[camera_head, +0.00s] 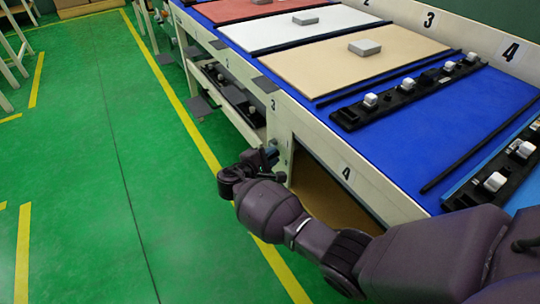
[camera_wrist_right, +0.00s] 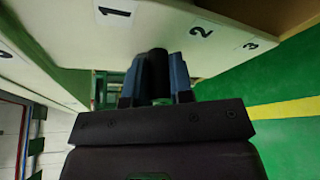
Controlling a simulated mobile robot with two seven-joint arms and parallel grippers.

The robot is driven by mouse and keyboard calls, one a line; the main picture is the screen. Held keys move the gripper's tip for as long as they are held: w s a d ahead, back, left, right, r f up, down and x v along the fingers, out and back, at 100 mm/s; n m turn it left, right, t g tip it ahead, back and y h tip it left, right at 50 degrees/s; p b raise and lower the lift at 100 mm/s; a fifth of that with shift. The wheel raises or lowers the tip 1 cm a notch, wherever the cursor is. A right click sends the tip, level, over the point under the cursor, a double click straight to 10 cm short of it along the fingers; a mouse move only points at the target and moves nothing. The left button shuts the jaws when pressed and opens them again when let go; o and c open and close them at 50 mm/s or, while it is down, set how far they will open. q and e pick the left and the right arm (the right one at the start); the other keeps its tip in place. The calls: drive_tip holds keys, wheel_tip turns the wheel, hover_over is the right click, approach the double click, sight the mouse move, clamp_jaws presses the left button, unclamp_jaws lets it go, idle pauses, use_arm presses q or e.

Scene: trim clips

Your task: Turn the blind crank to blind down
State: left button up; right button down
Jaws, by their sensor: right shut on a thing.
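My right gripper (camera_head: 266,158) is at the front face of the long workbench (camera_head: 350,172), between the labels 3 and 4. In the right wrist view my right gripper (camera_wrist_right: 157,82) has its two blue-grey fingers closed on a dark round handle (camera_wrist_right: 157,66), which appears to be the crank's grip. The rest of the crank is mostly hidden by the fingers and wrist. No blind can be clearly made out; an opening with a tan inside (camera_head: 325,190) shows under the bench near label 4. My left gripper is not in view.
On the blue bench top lie a tan panel (camera_head: 375,70), a white panel (camera_head: 290,32) and black strips with white clips (camera_head: 400,98).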

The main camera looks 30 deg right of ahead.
drive_tip(key=shift+w+a+f+m+t+b, duration=0.1)
drive_tip(key=shift+w+f+m+t+b, duration=0.05)
drive_tip(key=shift+f+m+t+b, duration=0.65)
drive_tip(key=shift+m+h, duration=0.3)
drive_tip(key=shift+m, duration=0.2)
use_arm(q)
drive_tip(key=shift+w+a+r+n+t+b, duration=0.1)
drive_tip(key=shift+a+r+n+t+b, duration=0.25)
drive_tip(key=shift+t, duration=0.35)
use_arm(e)
drive_tip(key=shift+w+r+m, duration=0.1)
drive_tip(key=shift+w+m, duration=0.05)
drive_tip(key=shift+m, duration=0.15)
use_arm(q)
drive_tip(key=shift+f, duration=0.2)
use_arm(e)
drive_tip(key=c, duration=1.1)
unclamp_jaws()
drive_tip(key=shift+o, duration=0.4)
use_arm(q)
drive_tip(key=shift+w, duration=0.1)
